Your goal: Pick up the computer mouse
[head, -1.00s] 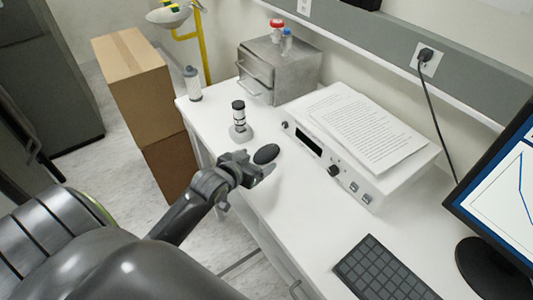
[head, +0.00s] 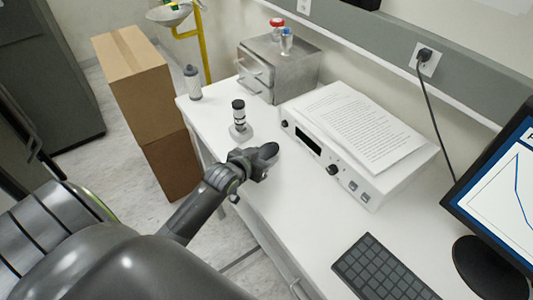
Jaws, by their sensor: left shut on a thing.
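The computer mouse (head: 269,151) is a small dark oval at the tip of my left gripper (head: 262,163), over the white desk in front of the white instrument. My left gripper is shut on the mouse. The gripper hides the mouse's near side. I cannot tell whether the mouse still touches the desk. My right gripper is not in view.
A small black-and-white device (head: 239,122) stands on the desk (head: 300,222) just behind the gripper. The white instrument (head: 352,170) with papers on top is to the right. A keyboard (head: 381,270) and a monitor (head: 500,190) are at the right front.

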